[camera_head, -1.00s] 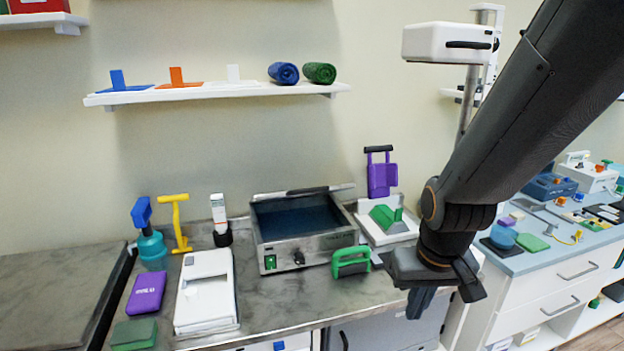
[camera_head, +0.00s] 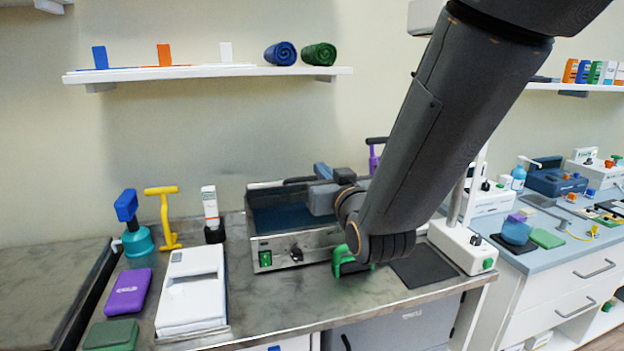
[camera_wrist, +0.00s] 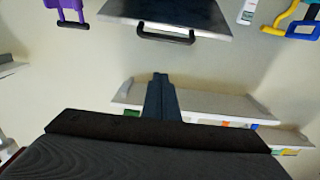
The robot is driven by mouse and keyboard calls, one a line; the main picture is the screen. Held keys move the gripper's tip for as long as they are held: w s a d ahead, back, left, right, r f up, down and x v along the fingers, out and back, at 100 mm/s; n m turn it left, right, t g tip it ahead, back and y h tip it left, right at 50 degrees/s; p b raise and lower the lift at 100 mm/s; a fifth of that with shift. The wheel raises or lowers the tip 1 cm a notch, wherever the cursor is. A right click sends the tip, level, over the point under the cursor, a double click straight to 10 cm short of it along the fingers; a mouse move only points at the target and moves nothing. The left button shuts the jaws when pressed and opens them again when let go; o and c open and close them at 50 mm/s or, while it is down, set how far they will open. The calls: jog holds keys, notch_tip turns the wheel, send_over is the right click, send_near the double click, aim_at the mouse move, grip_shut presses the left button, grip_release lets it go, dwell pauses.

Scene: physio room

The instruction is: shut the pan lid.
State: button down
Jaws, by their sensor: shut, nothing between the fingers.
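The pan (camera_head: 300,246) is a metal box on the bench, with dark blue inside and a green switch and black knob on its front. Its lid (camera_head: 262,185) stands open along the back edge and is seen nearly edge-on, with a dark handle (camera_head: 298,180). In the wrist view the lid (camera_wrist: 180,14) is a dark panel at the top, with its black bar handle (camera_wrist: 165,34). My gripper (camera_head: 322,171) is above the pan's right side near the lid, shut and empty. In the wrist view my shut fingers (camera_wrist: 160,80) point toward the handle, apart from it.
A green handled thing (camera_head: 346,262) stands at the pan's front right, partly behind my arm. A white device (camera_head: 192,290) and purple box (camera_head: 128,291) lie left. A wall shelf (camera_head: 205,73) runs above. A white stand (camera_head: 462,245) is right.

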jog(key=p, duration=0.3)
send_over(298, 185)
jog(key=s+d, duration=0.4)
jog(key=shift+s+a+f+p, duration=0.15)
jog(key=shift+f+p, duration=0.1)
jog(key=shift+f, duration=0.35)
jog(key=shift+s+d+f+p, duration=0.15)
jog(key=shift+f+p, duration=0.15)
jog(key=shift+f, duration=0.35)
jog(key=shift+s+a+f+p, duration=0.15)
jog(key=shift+f+p, duration=0.1)
jog(key=shift+f, duration=0.35)
jog(key=shift+f, duration=0.15)
